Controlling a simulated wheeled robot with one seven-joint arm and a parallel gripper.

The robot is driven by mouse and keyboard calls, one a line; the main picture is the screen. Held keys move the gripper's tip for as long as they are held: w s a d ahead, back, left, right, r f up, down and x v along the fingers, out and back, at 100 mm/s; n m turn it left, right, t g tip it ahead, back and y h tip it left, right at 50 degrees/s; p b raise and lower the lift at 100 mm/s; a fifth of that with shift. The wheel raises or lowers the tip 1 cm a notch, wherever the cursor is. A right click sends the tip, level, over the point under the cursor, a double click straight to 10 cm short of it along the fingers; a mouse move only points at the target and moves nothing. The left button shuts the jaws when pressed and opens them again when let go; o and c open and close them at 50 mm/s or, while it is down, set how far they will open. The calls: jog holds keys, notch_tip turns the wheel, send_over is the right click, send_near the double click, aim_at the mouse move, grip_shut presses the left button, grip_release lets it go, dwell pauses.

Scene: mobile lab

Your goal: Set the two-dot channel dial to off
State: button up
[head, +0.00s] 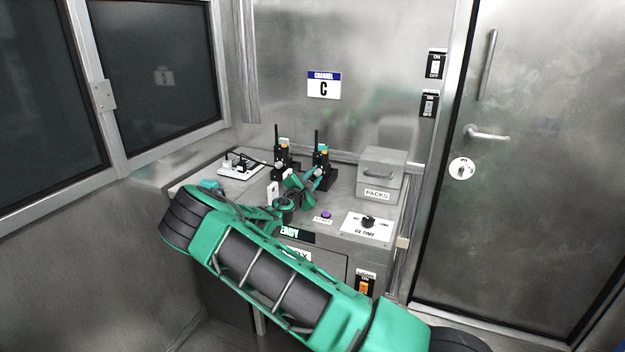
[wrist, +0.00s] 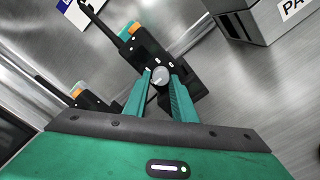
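Two black radios with antennas and orange-topped knobs stand in black chargers on the bench: the left radio (head: 281,152) and the right radio (head: 321,156). Each charger has a small pale round dial on its front: the left dial (head: 279,165) and the right dial (head: 320,172). The dot marks are too small to read surely. My gripper (head: 313,177) reaches in at the right charger. In the wrist view a grey dial (wrist: 160,75) sits between the tips of my gripper (wrist: 160,82). The fingers are about a dial's width apart; I cannot tell whether they press on it.
A grey PACKS box (head: 382,175) stands right of the chargers. A UV-time dial plate (head: 367,224) and a purple button (head: 326,215) lie in front. A white plate with small parts (head: 241,165) is at the left.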

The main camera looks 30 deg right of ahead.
jog(key=v, duration=1)
jog(key=shift+s+a+f, duration=0.1)
jog(key=shift+s+a, duration=0.05)
jog(key=shift+a, duration=0.15)
